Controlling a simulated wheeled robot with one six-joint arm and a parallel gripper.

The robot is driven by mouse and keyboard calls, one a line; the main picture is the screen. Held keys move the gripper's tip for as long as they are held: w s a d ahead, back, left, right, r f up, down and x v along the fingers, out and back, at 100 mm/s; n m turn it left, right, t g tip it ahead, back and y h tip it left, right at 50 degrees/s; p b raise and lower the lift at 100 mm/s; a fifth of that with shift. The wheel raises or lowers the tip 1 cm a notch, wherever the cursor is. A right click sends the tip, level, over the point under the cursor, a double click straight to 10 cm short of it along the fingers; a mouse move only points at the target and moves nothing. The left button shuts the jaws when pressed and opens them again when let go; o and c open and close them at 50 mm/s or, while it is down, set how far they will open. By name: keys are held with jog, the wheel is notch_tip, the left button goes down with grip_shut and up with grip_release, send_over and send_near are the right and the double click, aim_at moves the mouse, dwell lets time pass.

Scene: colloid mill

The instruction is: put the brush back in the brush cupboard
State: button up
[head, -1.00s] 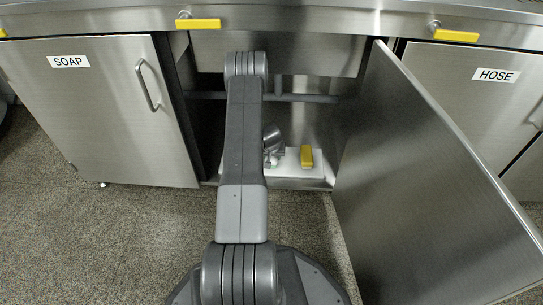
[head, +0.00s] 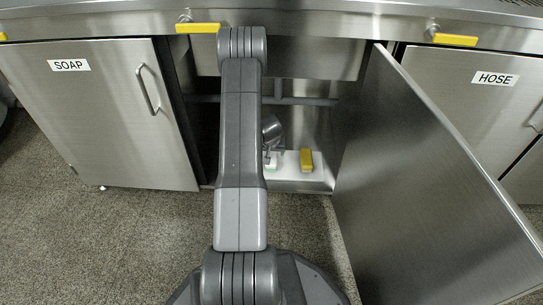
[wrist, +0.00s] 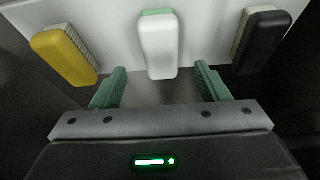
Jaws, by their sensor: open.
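The brush cupboard (head: 317,120) stands open under the counter, with its door (head: 430,190) swung out to the right. A white tray (head: 315,182) lies inside, and a white brush with green bristles (wrist: 158,45) rests on it. A yellow brush (head: 306,160) lies beside it; it is at left in the wrist view (wrist: 64,54). A black brush (wrist: 262,42) lies on the other side and is hidden in the head view. My gripper (wrist: 160,72) is open, its green fingers either side of the white brush's near end.
A closed SOAP cupboard (head: 100,115) stands to the left and a closed HOSE cupboard (head: 475,95) to the right. A pipe (head: 305,100) crosses inside the open cupboard. The open door takes up the floor space at right.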

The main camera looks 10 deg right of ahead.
jog(key=shift+v, duration=1.85)
